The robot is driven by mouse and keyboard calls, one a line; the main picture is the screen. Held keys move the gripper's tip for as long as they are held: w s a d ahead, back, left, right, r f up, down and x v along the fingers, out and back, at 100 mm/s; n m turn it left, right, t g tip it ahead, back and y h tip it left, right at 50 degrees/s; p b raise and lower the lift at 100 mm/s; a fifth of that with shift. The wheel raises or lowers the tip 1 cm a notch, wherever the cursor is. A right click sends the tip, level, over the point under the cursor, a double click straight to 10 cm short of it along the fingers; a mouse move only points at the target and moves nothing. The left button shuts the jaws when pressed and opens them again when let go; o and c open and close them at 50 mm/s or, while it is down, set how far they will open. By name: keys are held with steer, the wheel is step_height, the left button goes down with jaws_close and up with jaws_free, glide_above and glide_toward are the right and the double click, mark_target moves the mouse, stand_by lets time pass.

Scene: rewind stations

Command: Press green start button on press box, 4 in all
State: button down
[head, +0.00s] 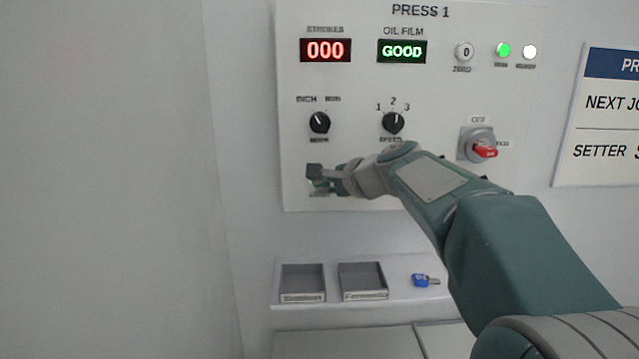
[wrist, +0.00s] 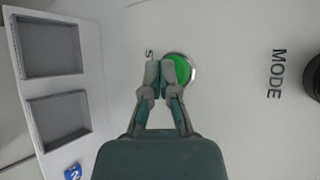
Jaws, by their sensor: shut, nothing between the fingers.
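The press box (head: 355,75) is a white panel on the wall headed PRESS 1. Its red STROKES display (head: 325,50) reads 000. The green start button (wrist: 180,68) sits in a silver ring at the upper middle of the wrist view. My gripper (wrist: 160,66) is shut and empty, its fingertips overlapping the button's left edge in that view. I cannot tell whether they touch it. In the head view my gripper (head: 318,174) is at the panel's lower left and hides the button.
The OIL FILM display (head: 402,51) reads GOOD. The mode knob (head: 319,122), speed knob (head: 393,122) and red switch (head: 483,150) are above or right of my gripper.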

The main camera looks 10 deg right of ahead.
steer(key=shift+s+a, duration=0.1)
steer(key=shift+s, duration=0.45)
steer(key=shift+s+a, duration=0.25)
steer(key=shift+s, duration=1)
steer(key=shift+s+a, duration=0.25)
steer(key=shift+s, duration=0.95)
steer(key=s, duration=0.3)
steer(key=shift+s+a, duration=0.35)
steer(key=shift+a, duration=0.05)
steer(key=w+d, duration=0.1)
steer(key=w, duration=0.7)
steer(key=shift+w+d, duration=0.35)
stand_by(1.2)
